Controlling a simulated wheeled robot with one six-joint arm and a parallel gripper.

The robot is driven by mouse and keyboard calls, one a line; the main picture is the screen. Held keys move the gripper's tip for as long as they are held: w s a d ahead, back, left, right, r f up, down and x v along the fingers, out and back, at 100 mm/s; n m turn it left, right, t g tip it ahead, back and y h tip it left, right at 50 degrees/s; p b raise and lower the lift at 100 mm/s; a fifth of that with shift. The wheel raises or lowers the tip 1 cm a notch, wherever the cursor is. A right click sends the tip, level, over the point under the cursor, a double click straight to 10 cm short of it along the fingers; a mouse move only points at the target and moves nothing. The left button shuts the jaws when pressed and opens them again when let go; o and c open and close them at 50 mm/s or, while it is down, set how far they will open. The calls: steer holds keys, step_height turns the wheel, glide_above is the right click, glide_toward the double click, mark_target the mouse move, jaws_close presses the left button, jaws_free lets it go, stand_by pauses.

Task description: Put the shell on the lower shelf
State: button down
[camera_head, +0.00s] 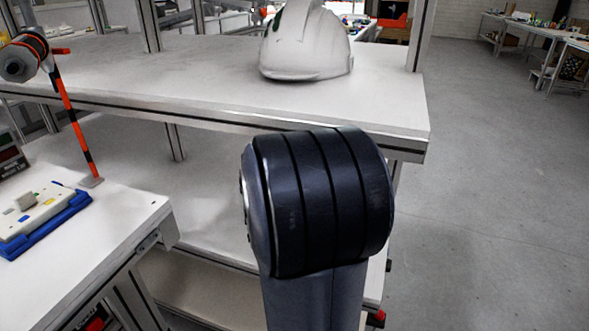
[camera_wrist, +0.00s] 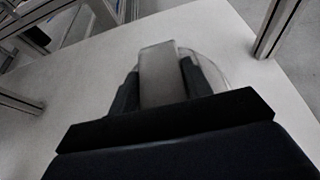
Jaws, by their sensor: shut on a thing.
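In the wrist view my gripper (camera_wrist: 160,68) is shut, with a pale grey-white shell (camera_wrist: 158,82) between its two dark fingers. A rounded, pale edge shows to the right of the fingers; most of the shell is hidden by the gripper. The shell is over a white shelf surface (camera_wrist: 60,92), which looks like the lower shelf; I cannot tell whether it touches. In the head view the lower shelf (camera_head: 205,190) lies under the upper one, and my arm hides the gripper and the held shell.
A white helmet (camera_head: 303,48) sits on the upper shelf (camera_head: 190,65). Metal posts (camera_wrist: 277,25) stand at the shelf's edges. A side table (camera_head: 100,235) at left carries a blue-edged tray (camera_head: 45,225) and an orange-black pole (camera_head: 75,125). Open floor (camera_head: 490,200) lies to the right.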

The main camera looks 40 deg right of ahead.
steer(key=shift+d+f+b, duration=0.1)
steer(key=shift+f+b, duration=1.2)
steer(key=shift+f, duration=0.5)
steer(key=shift+f, duration=0.15)
steer(key=c, duration=0.7)
jaws_free()
steer(key=shift+a+r, duration=0.3)
steer(key=shift+r, duration=0.2)
steer(key=p+v, duration=0.3)
steer(key=v, duration=0.7)
steer(key=shift+d, duration=0.1)
steer(key=shift+s+a+r+p, duration=0.15)
steer(key=shift+s+a+p, duration=0.25)
steer(key=shift+a, duration=0.2)
